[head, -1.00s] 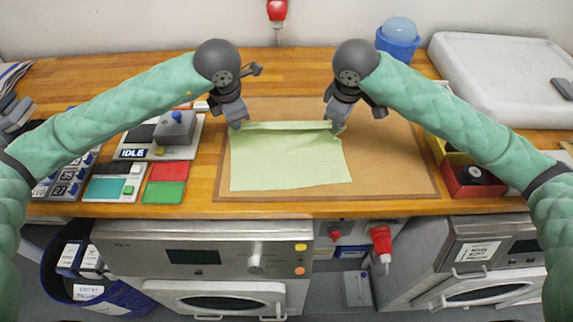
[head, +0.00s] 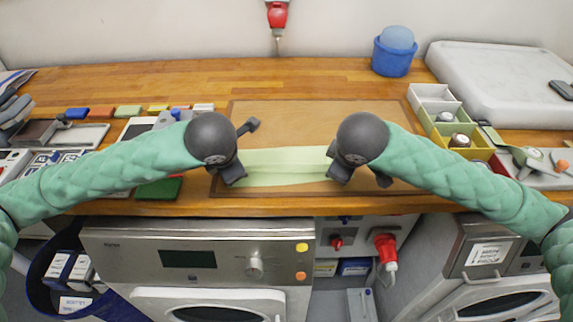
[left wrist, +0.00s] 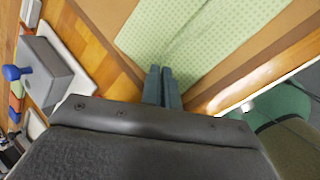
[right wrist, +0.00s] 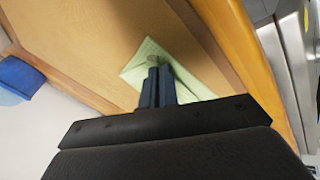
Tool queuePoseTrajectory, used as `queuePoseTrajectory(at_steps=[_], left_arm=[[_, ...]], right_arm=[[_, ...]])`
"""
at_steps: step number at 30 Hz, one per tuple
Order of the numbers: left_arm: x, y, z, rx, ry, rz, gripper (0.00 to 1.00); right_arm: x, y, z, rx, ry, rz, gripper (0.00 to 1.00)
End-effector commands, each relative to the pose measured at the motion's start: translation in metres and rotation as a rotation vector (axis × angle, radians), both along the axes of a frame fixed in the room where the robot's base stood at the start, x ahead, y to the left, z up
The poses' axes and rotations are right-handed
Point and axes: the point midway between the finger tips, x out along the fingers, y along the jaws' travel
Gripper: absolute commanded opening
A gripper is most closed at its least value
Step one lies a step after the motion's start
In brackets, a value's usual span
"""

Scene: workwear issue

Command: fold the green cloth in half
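The pale green checked cloth (head: 280,165) lies on the brown mat (head: 285,117) as a wide, shallow strip near the counter's front edge. A lengthwise line between two shades shows along it. My left gripper (head: 238,180) is at its left end and my right gripper (head: 336,176) at its right end. In the left wrist view the fingers (left wrist: 162,72) are together on the cloth (left wrist: 185,40). In the right wrist view the fingers (right wrist: 158,65) are together with cloth (right wrist: 190,80) at their tips. My grippers hide the cloth's front corners.
Left of the mat are a grey device with a blue knob (left wrist: 35,73) and a green block (head: 160,189). At the right are small bins (head: 437,103) and a white case (head: 500,82). A blue tub (head: 393,57) stands at the back. The mat's far part is bare.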

Motion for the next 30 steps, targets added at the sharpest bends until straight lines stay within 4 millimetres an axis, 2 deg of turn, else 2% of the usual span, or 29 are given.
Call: queuePoseTrajectory(at_steps=[11, 12, 17, 26, 30], left_arm=[[-0.001, 0.000, -0.003, 0.000, -0.014, 0.002, 0.00], [-0.001, 0.000, -0.003, 0.000, -0.014, 0.002, 0.10], [-0.001, 0.000, -0.003, 0.000, -0.013, 0.002, 0.40], [-0.001, 0.000, -0.004, 0.000, -0.011, 0.001, 0.40], [-0.004, 0.000, 0.006, 0.000, -0.012, 0.000, 0.40]], right_arm=[[-0.001, 0.000, -0.003, 0.000, -0.013, -0.002, 0.00], [-0.001, 0.000, -0.003, 0.000, -0.013, -0.002, 0.10], [-0.001, 0.000, -0.003, 0.001, -0.013, -0.002, 0.40], [-0.001, 0.000, -0.003, 0.001, -0.012, 0.000, 0.40], [-0.004, 0.001, 0.007, 0.003, -0.015, 0.001, 0.40]])
